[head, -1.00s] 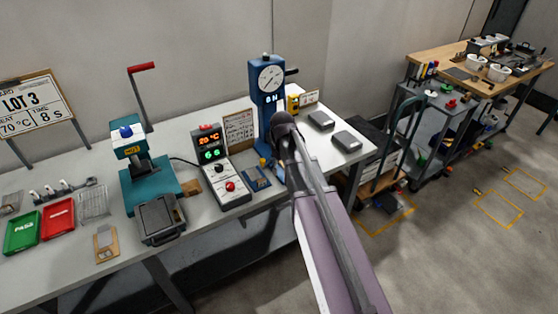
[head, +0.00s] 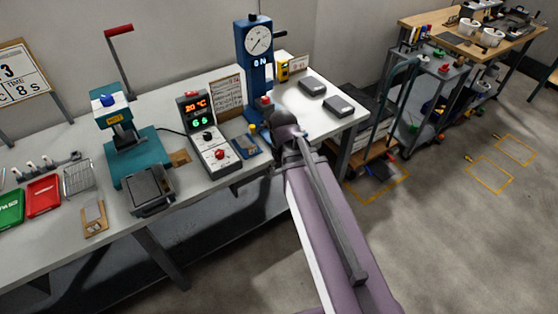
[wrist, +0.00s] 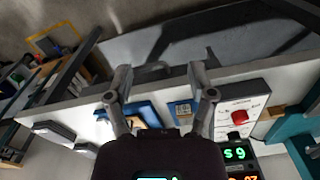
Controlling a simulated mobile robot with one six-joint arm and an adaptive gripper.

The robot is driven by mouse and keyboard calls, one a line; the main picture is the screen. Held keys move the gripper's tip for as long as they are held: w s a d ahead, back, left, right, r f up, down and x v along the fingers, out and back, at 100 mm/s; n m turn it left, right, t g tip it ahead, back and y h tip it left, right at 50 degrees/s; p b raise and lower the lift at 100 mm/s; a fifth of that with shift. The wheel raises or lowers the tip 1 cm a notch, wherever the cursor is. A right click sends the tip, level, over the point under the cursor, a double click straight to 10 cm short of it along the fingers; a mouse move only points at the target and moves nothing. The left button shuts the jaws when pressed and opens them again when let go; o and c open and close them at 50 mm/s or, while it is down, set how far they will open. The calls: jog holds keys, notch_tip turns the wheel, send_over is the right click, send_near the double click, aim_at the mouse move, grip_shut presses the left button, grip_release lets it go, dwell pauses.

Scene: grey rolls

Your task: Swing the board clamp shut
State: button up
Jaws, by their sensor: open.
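A small blue fixture (head: 245,146) with a yellow knob lies on the bench right of the control box; I take it for the board clamp, but its lever position is too small to tell.
The control box (head: 208,140) and teal press (head: 133,158) stand to the left. A blue gauge stand (head: 257,75) rises behind my wrist. Two grey blocks (head: 339,106) lie at the bench's right end.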

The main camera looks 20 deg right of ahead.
jog(key=shift+s+a+f+m, duration=0.1)
jog(key=shift+s+f+m, duration=0.2)
jog(key=shift+s, duration=0.5)
jog(key=shift+s, duration=0.65)
dwell(1.2)
